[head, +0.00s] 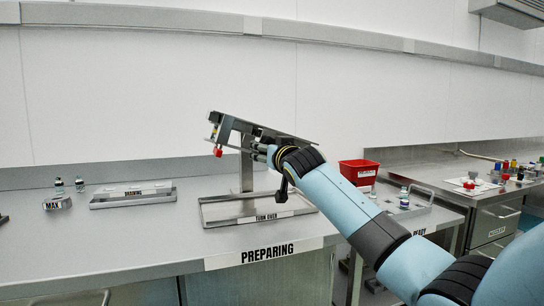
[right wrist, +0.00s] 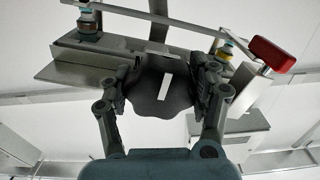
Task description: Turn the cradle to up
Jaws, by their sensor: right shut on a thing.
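The metal cradle (head: 229,124) stands on a post above the tray labelled TURN OVER and is tilted, its upper plate sloping down to the right in the head view. A red handle (head: 218,152) hangs at its left end; it also shows in the right wrist view (right wrist: 272,54). My right gripper (head: 264,152) is at the cradle's near side, shut on a dark lobed knob (right wrist: 150,105) with a white stripe. The gripper's arm hides part of the cradle. Small bottles (right wrist: 88,22) show in the cradle in the right wrist view. My left gripper is out of view.
The TURN OVER tray (head: 222,219) lies under the cradle. A red bin (head: 358,172) and another tray (head: 425,209) are to the right. The bench between the left tray and the front edge is clear.

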